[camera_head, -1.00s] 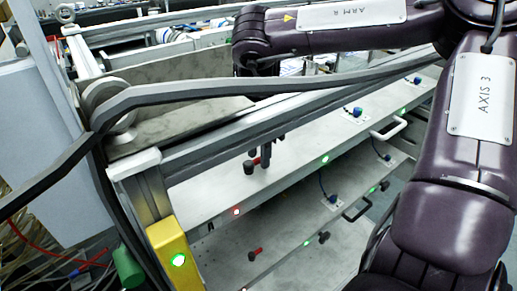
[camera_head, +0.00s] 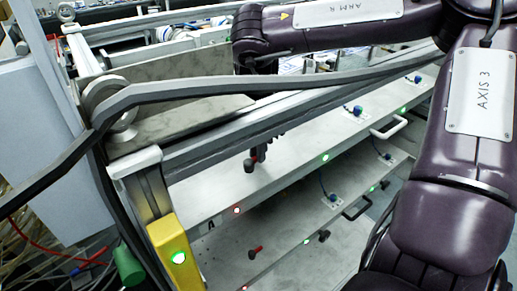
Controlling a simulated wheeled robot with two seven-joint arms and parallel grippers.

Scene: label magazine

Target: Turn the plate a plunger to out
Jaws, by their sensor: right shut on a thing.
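Plate A (camera_head: 290,178) is the upper pale metal plate, with the letter A on its front edge at the left. My right gripper (camera_head: 258,154) reaches down from behind the frame rail and is shut on the plunger. The dark fingers are small, and they partly hide the plunger, so its exact turn is hard to tell. My left gripper is not in view.
A lower plate (camera_head: 215,262) has its own red-marked plunger (camera_head: 254,252). A grey rail (camera_head: 270,135) runs above plate A. A white handle (camera_head: 390,128) juts out at the right. A yellow post (camera_head: 172,255) with a green light stands at front left.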

